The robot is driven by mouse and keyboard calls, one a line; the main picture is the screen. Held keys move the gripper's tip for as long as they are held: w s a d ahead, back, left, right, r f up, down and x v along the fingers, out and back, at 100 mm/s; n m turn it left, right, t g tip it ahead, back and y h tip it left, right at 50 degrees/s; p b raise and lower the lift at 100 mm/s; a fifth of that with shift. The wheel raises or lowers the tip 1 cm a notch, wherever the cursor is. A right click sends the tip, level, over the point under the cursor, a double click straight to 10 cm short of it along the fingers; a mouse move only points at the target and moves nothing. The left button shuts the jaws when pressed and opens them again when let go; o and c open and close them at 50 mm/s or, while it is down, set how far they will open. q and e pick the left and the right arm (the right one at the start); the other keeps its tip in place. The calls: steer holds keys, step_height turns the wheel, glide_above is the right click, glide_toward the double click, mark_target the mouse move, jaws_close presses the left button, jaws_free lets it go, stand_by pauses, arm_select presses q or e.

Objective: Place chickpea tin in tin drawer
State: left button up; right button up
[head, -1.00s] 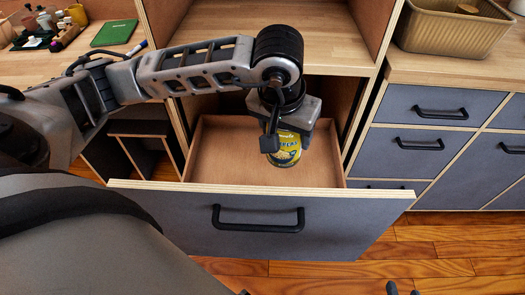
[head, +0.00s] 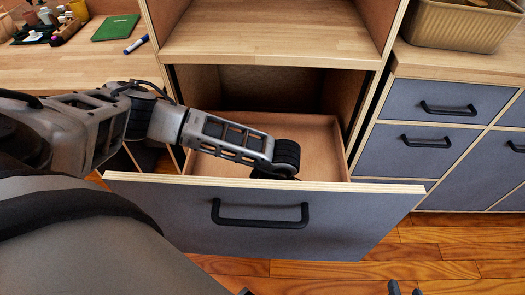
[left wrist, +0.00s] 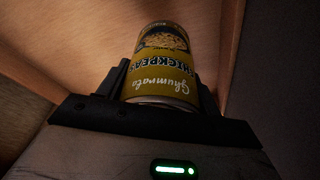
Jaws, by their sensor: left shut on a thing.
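The chickpea tin (left wrist: 165,65), with a yellow label, shows in the left wrist view between the fingers of my left gripper (left wrist: 165,90), which is shut on it. The label's writing is upside down there. In the head view my left arm reaches down into the open tin drawer (head: 260,218). The left gripper and the tin are hidden there behind the drawer front. I cannot tell whether the tin touches the drawer floor. Only dark tips of my right gripper (head: 322,291) show at the bottom edge; they stand apart, with nothing seen between them.
A wooden shelf (head: 270,42) lies above the drawer. Closed grey drawers (head: 405,152) stand to the right, with a tan basket (head: 455,28) on their counter. A green book (head: 115,27) and a blue marker (head: 136,45) lie on the left counter. Bare drawer floor shows beside my arm.

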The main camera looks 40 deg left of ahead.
arm_select(q)
step_height(320, 180, down, 2)
steer(key=shift+f, duration=0.15)
step_height(320, 180, down, 3)
steer(key=shift+f+b, duration=0.1)
steer(key=shift+b, duration=0.3)
steer(key=shift+f, duration=0.35)
arm_select(e)
steer(key=shift+f, duration=0.1)
steer(key=shift+s+f, duration=0.1)
steer(key=shift+f, duration=0.05)
arm_select(q)
steer(key=o, duration=1.3)
steer(key=shift+f, duration=0.1)
